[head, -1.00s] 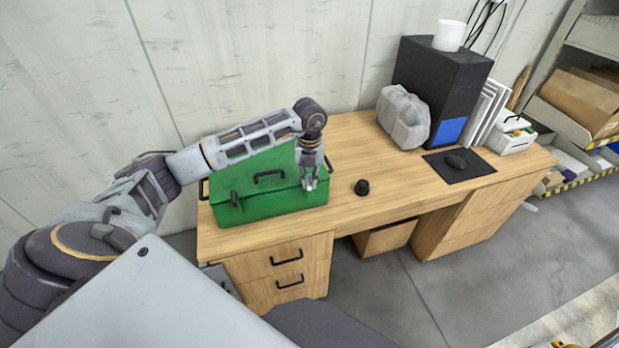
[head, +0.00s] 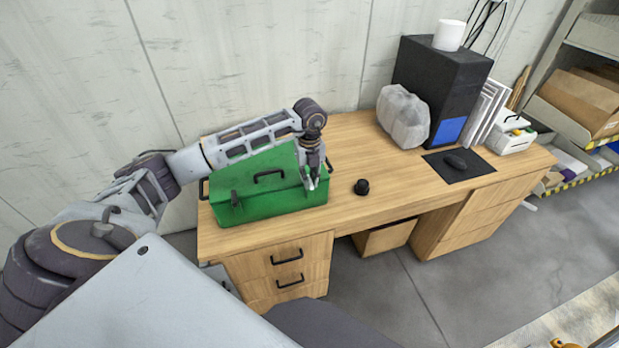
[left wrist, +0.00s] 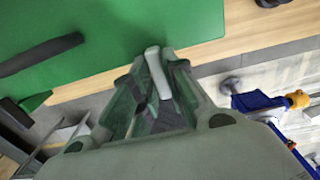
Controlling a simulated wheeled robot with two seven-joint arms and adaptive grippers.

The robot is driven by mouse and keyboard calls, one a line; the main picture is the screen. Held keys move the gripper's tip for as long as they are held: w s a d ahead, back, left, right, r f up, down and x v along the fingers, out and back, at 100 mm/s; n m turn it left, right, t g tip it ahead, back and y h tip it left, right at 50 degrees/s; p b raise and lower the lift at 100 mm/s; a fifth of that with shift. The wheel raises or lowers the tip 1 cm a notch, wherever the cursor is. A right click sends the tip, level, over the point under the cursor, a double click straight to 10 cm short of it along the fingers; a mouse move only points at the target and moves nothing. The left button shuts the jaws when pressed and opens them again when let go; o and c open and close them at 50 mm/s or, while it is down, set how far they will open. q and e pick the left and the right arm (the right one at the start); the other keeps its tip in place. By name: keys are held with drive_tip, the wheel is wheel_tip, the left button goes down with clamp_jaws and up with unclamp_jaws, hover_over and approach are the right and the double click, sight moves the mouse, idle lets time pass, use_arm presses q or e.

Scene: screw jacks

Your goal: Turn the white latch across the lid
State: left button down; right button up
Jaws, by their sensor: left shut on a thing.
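A green toolbox (head: 262,205) with a black handle (head: 268,176) on its lid stands on the left part of the wooden desk. A black latch (head: 234,198) shows at the left of its front. My left gripper (head: 312,186) points down at the box's right end. In the left wrist view its fingers (left wrist: 155,100) are shut on the white latch (left wrist: 156,72), a short white bar at the edge of the green lid (left wrist: 130,30). In the head view the fingers mostly hide this latch. My right gripper is not in view.
A small black knob-like object (head: 361,187) stands on the desk (head: 345,150) just right of the box. Further right are a grey lumpy object (head: 403,117), a black computer tower (head: 440,85) and a mouse on a dark mat (head: 475,172). The desk's middle is clear.

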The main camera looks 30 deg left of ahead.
use_arm(q)
drive_tip(key=c, duration=1.4)
unclamp_jaws()
drive_tip(key=shift+c, duration=0.2)
drive_tip(key=shift+r, duration=0.7)
wheel_tip(320, 180, up, 11)
drive_tip(key=shift+f, duration=0.15)
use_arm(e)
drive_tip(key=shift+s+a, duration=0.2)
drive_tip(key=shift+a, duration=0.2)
